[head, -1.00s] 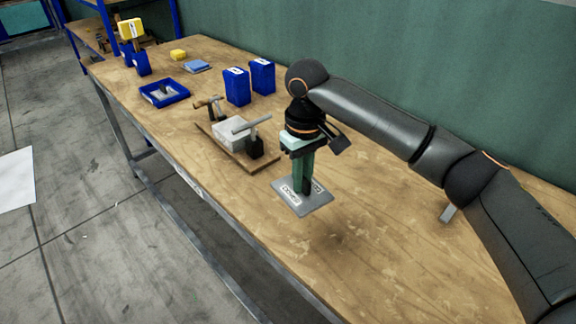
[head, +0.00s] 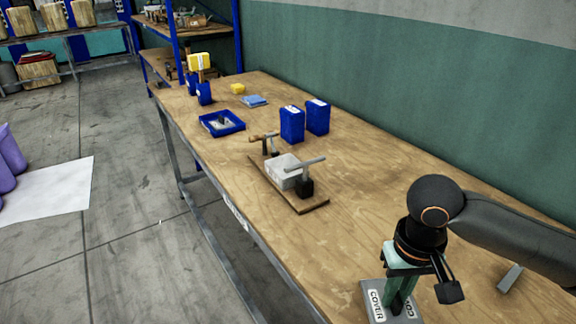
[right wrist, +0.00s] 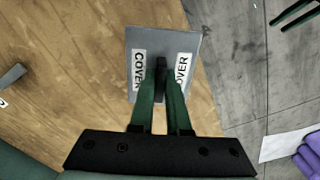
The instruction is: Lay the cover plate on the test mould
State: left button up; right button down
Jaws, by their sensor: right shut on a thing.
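The cover plate (head: 369,288) is a flat grey plate with white COVER labels, at the bottom right of the head view and cut by its edge. My right gripper (head: 398,302) points down and is shut on the plate's dark upright grip. The right wrist view shows the plate (right wrist: 165,38) beyond the green fingers (right wrist: 161,75). A pale grey block, apparently the test mould (head: 284,169), sits on a wooden board (head: 316,207), up and left of the plate and apart from it. A dark stand with a grey bar (head: 305,178) is beside it.
A hammer-like tool (head: 264,139) is behind the block. Two blue boxes (head: 292,124) stand farther back. A blue tray (head: 221,123), a blue cloth-like item (head: 254,100) and a yellow block (head: 238,88) are farther away. The wooden tabletop (head: 330,260) between plate and board is clear.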

aim_at(278, 167)
jog(key=i+j+z, duration=0.15)
jog(key=j, duration=0.15)
jog(key=i+j+z, duration=0.15)
jog(key=j, duration=0.2)
jog(key=i+j+z, duration=0.15)
jog(key=j, duration=0.2)
jog(key=i+j+z, duration=0.1)
jog(key=j, duration=0.25)
jog(key=i+j+z, duration=0.25)
jog(key=i+j, duration=0.2)
jog(key=j, duration=0.2)
jog(key=i, duration=0.25)
